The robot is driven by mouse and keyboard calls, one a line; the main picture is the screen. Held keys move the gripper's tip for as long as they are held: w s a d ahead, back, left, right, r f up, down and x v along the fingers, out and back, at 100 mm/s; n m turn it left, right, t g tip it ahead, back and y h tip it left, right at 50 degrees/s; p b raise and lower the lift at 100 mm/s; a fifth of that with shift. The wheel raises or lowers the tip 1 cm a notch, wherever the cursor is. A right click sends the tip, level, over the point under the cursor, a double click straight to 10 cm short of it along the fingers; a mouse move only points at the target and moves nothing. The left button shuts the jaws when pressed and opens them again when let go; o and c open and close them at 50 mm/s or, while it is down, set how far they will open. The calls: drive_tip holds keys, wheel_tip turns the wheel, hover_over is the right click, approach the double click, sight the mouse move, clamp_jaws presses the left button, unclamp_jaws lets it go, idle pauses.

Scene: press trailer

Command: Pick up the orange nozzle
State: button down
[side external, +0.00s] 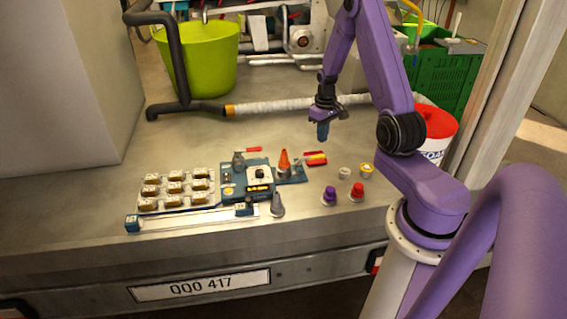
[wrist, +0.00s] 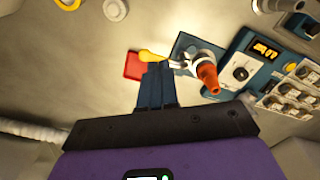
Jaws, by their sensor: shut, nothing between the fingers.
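The orange nozzle (side external: 284,162) stands upright, tip up, on the right end of a blue device (side external: 246,181) in the side external view. In the wrist view the orange nozzle (wrist: 208,78) shows right of my fingers, on a blue plate with a silvery base. My gripper (side external: 323,133) is shut and empty, raised above the trailer bed, up and to the right of the nozzle. In the wrist view the shut fingers (wrist: 157,75) point toward a red and yellow item beside the nozzle and cover part of it.
The red and yellow item (side external: 315,158) lies right of the nozzle. Purple (side external: 329,196) and red (side external: 357,191) capped pieces and a grey cone (side external: 277,204) stand in front. A tray of several small pieces (side external: 176,187) is at left.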

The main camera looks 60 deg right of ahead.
drive_tip(key=c, duration=0.7)
unclamp_jaws()
